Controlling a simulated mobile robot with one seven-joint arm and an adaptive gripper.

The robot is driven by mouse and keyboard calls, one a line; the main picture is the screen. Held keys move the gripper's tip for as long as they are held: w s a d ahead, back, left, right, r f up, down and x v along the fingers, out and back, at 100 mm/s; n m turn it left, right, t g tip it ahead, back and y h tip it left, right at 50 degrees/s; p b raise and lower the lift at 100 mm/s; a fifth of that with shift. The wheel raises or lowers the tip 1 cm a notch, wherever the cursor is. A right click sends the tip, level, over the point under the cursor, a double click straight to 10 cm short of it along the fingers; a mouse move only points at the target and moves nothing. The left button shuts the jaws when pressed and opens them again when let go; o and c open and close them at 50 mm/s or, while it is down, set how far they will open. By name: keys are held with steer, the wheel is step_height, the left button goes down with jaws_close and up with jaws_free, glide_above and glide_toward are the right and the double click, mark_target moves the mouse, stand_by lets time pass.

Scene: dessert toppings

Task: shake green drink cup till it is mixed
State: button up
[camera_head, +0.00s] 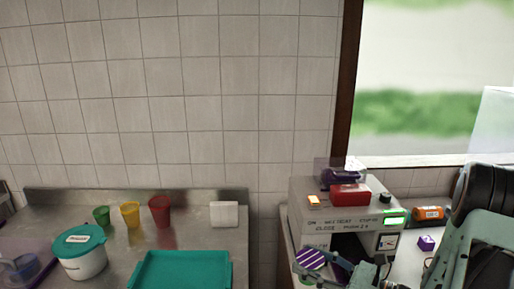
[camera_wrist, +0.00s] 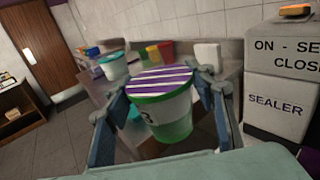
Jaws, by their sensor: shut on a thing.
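The green drink cup (camera_wrist: 172,122) has a green rim, a whitish body and a purple-and-white striped lid. My gripper (camera_wrist: 158,97) is shut on it, one finger on each side, in the wrist view. The cup is held slightly tilted in the air. In the head view the striped lid (camera_head: 311,258) shows at the lower right, in front of the sealer, with my gripper beside it. Most of the cup body is hidden or cut off there. I cannot tell how mixed the contents are.
The sealer (camera_head: 340,215) stands close behind the held cup. On the steel counter (camera_head: 60,205) to the left are a green cup (camera_head: 101,215), a yellow cup (camera_head: 130,214), a red cup (camera_head: 159,211), a teal-lidded tub (camera_head: 82,262) and a teal tray (camera_head: 182,272).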

steer(key=shift+s+a+r, duration=0.1)
steer(key=shift+r, duration=0.2)
step_height(320, 180, down, 6)
steer(key=shift+w, duration=0.3)
steer(key=r, duration=0.6)
steer(key=shift+s, duration=0.3)
step_height(320, 180, down, 6)
steer(key=shift+w+f, duration=0.15)
steer(key=shift+w, duration=0.15)
steer(key=shift+s+r, duration=0.2)
